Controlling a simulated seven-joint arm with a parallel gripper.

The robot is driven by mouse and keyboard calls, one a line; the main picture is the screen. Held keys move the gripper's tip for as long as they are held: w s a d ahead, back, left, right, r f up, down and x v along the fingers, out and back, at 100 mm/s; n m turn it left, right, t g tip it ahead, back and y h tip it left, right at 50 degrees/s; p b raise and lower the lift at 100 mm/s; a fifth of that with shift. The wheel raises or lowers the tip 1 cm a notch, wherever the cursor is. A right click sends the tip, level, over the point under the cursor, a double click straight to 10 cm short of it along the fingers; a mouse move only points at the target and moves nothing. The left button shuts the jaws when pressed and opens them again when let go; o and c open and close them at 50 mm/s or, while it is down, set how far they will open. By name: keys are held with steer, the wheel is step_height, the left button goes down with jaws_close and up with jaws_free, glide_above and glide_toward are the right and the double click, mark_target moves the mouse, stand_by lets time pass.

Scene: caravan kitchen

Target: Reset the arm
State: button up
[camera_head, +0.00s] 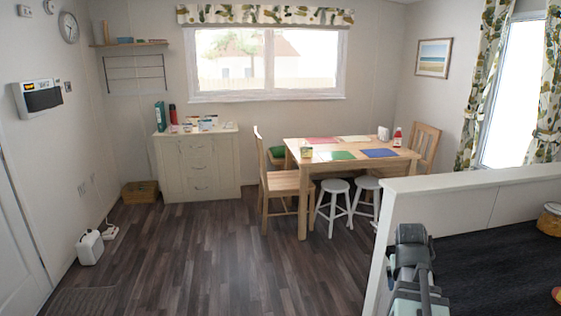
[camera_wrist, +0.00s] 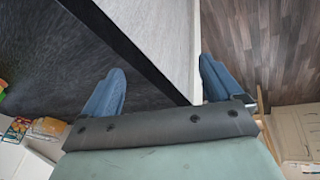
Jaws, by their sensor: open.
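My gripper (camera_wrist: 161,64) shows in the wrist view with its two blue fingers spread apart and nothing between them. Behind the fingers is a dark grey crossbar on a pale green body. The fingers point toward a low white partition (camera_wrist: 172,35), with dark carpet on the left and wood floor on the right. In the head view my arm (camera_head: 412,275) stands at the lower right, in front of the low partition (camera_head: 470,188). The fingers cannot be made out there.
A wooden table (camera_head: 325,162) with coloured mats stands beyond the partition, with a chair (camera_head: 285,182) and white stools (camera_head: 332,190) around it. A cream cabinet (camera_head: 197,168) stands at the back wall. A white canister (camera_head: 89,247) sits at left. The middle floor is clear.

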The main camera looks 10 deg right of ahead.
steer(key=w+a+f+t+y, duration=0.1)
steer(key=w+a+f, duration=0.3)
steer(key=a+f, duration=0.45)
steer(key=w+a+f+y, duration=0.1)
steer(key=w+a+f, duration=0.3)
steer(key=a+f, duration=0.45)
steer(key=s+a+f+n, duration=0.1)
steer(key=s+a+f, duration=0.1)
steer(key=a+f, duration=0.95)
steer(key=s+f+n+g, duration=0.1)
steer(key=s+f+g, duration=0.2)
steer(key=s+f, duration=0.4)
steer(key=s+a+f+n+g+y, duration=0.1)
steer(key=s+f+g, duration=0.2)
steer(key=s+f, duration=0.5)
steer(key=s+f+n+g, duration=0.1)
steer(key=s+f+g, duration=0.2)
steer(key=s+f, duration=0.5)
steer(key=s, duration=1.1)
steer(key=shift+s+a+g+y, duration=0.15)
steer(key=shift+s+g+y, duration=0.15)
steer(key=shift+g, duration=0.1)
